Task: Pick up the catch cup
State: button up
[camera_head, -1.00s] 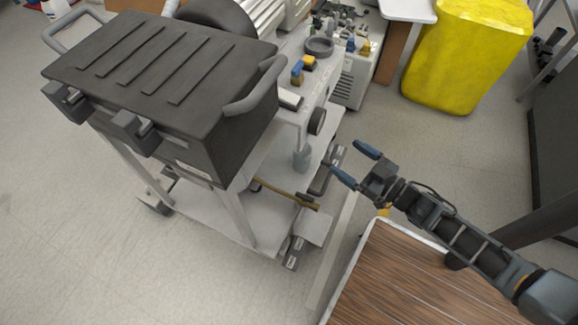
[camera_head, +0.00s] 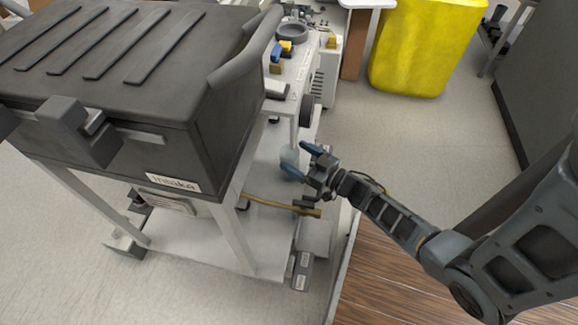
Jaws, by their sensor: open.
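The catch cup appears to be the small pale blue-grey cup (camera_head: 287,157) at the right side of the cart, below its top surface. It is partly hidden by my gripper. My gripper (camera_head: 302,160) is open, with its two blue fingertips pointing left at the cup. One fingertip is just to the upper right of the cup and the other overlaps its lower edge in the picture. I cannot tell whether they touch it. Nothing is seen held in the jaws.
A black lidded case (camera_head: 130,90) sits on the white cart, left of my gripper. A brown rod (camera_head: 275,206) lies across the lower shelf (camera_head: 200,245). A cart leg (camera_head: 232,240) stands nearby. A wood-topped surface (camera_head: 390,285) is at lower right; a yellow bin (camera_head: 420,50) stands behind.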

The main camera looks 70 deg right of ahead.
jog(key=x, duration=0.3)
jog(key=shift+w+d+b, duration=0.1)
jog(key=shift+w+b, duration=0.05)
jog(key=shift+b, duration=0.2)
jog(key=c, duration=1.3)
